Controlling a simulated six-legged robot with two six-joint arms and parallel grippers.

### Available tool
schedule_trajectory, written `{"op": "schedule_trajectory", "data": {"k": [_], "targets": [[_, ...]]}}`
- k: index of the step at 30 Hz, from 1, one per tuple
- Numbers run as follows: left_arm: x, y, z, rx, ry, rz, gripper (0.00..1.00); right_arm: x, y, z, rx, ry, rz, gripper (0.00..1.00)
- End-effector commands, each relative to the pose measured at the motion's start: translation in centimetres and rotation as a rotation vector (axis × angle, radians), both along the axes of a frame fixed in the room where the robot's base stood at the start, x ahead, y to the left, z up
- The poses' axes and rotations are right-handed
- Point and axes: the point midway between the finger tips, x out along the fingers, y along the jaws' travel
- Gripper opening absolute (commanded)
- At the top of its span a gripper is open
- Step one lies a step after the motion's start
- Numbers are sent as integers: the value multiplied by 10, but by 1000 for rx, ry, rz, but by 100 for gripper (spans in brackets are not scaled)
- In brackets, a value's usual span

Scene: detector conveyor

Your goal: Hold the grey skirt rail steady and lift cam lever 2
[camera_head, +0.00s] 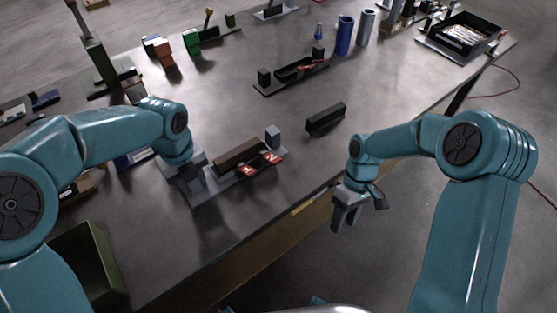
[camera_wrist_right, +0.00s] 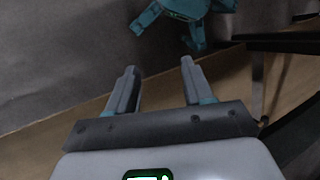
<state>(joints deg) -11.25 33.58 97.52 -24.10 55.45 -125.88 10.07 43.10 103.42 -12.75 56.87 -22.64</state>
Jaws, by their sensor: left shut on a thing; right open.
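A low grey fixture (camera_head: 212,188), apparently the grey skirt rail, lies near the table's front edge. It carries a dark brown bar (camera_head: 237,153) and a grey block (camera_head: 272,137) at its right end. Two red pieces with white marks, (camera_head: 247,171) and (camera_head: 273,157), sit along its front; I cannot tell which is cam lever 2. My left gripper (camera_head: 192,187) is shut on the fixture's left end, and its jaws hide the exact contact. My right gripper (camera_head: 345,222) is open and empty, beyond the table's front edge, apart from the fixture. Its spread fingers show in the right wrist view (camera_wrist_right: 158,68).
A black block (camera_head: 325,117) lies right of the fixture. A dark tray-like fixture (camera_head: 291,75) stands behind, with blue and grey cylinders (camera_head: 344,36) farther back. A green bin (camera_head: 88,262) is at lower left. The table between the fixture and the rear pieces is clear.

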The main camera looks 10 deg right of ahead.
Motion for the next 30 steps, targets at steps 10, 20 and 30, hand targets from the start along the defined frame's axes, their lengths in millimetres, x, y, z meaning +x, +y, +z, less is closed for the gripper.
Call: {"op": "schedule_trajectory", "data": {"k": [10,20,30], "targets": [[0,0,0,0,-1,0,0,63,23,118,-154,-34,226,51],[0,0,0,-1,0,0,0,98,143,255,-213,-379,65,51],[0,0,0,0,-1,0,0,95,162,248,-205,-422,33,51]]}}
